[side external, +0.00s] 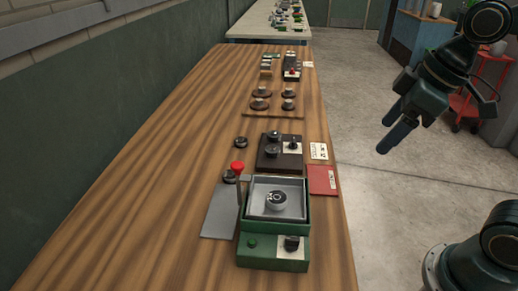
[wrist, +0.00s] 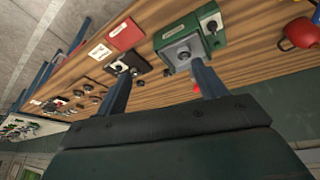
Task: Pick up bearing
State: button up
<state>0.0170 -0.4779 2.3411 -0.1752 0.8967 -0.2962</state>
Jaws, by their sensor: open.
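The bearing (side external: 277,199) looks like a small round grey ring with a dark centre. It sits in the grey square tray (side external: 258,208) on top of a green box (side external: 272,257) at the near end of the wooden bench. In the wrist view, a small round grey thing on the green box (wrist: 217,38), likely the bearing (wrist: 184,55), shows near the right finger. My gripper (side external: 386,130) is open and empty, above the floor to the right of the bench, apart from the box. Its two fingers also show in the wrist view (wrist: 160,72).
A lever with a red knob (side external: 238,167) stands at the tray's left back corner. A dark block with knobs (side external: 280,156) and a red card (side external: 322,180) lie behind the box. The bench's left side (side external: 150,190) is clear. A red cart (side external: 468,100) stands at right.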

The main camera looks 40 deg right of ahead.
jog(key=w+a+f+n+g+y, duration=0.1)
jog(key=w+a+f+n+g, duration=0.1)
jog(key=w+n, duration=0.4)
jog(key=w+a+f+n+g+y, duration=0.2)
jog(key=w+a+f+n, duration=0.2)
jog(key=w+n, duration=0.3)
jog(key=shift+w+f, duration=0.75)
jog(key=shift+w, duration=0.3)
send_over(277, 197)
jog(key=d, duration=0.3)
jog(key=shift+s+a+f, duration=0.1)
jog(key=shift+f, duration=1.9)
jog(key=shift+a+f, duration=0.1)
jog(key=shift+f, duration=1.85)
jog(key=shift+f, duration=0.1)
jog(key=shift+x, duration=2.5)
jog(key=shift+a, duration=0.15)
jog(key=shift+c, duration=0.2)
